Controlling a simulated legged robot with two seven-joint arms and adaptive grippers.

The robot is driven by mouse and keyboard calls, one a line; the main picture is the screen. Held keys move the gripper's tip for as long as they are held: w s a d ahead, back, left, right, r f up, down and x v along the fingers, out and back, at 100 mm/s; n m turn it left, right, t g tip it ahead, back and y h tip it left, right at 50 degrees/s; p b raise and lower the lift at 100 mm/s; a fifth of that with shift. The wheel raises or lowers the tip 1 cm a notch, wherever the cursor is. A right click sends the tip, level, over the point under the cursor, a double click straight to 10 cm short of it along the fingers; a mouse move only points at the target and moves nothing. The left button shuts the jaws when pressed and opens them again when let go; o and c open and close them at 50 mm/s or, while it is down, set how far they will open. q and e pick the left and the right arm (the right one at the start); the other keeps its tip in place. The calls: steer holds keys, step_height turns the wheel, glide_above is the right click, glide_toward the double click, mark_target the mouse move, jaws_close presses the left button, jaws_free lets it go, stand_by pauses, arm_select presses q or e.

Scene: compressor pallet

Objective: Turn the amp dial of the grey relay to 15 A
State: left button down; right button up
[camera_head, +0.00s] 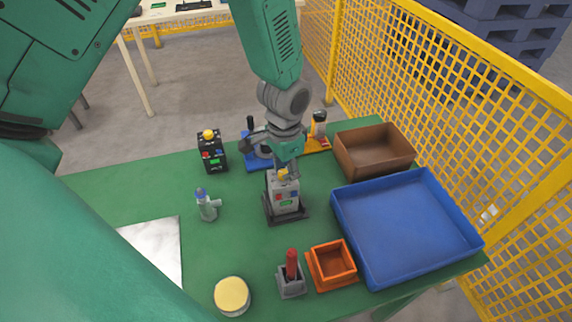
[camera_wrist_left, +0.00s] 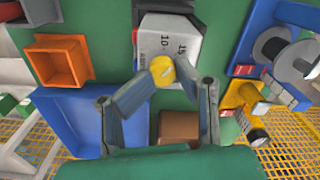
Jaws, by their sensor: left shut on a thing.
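My left gripper (camera_head: 284,168) reaches down from above and is shut on the dial. In the left wrist view the dial (camera_wrist_left: 161,70) sits between the two fingertips (camera_wrist_left: 166,75), and the relay top (camera_wrist_left: 170,38) shows printed marks 10 and 15. I cannot tell which mark the dial points to. My right gripper is not in view.
A black relay (camera_head: 211,151) with a yellow dial stands behind left. A blue tray (camera_head: 381,263), brown box (camera_head: 344,157) and orange square holder (camera_head: 352,279) are to the right. Yellow mesh fencing (camera_head: 440,62) borders the right.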

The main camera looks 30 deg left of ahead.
mark_target(285, 171)
arm_select(q)
steer(key=shift+m+p, duration=0.3)
steer(key=shift+m, duration=0.4)
steer(key=c, duration=1.3)
jaws_free()
steer(key=shift+a, duration=0.1)
steer(key=shift+f, duration=0.1)
steer(key=shift+a, duration=0.1)
step_height(285, 171, up, 12)
steer(key=shift+w+f, duration=0.1)
steer(key=shift+w, duration=0.05)
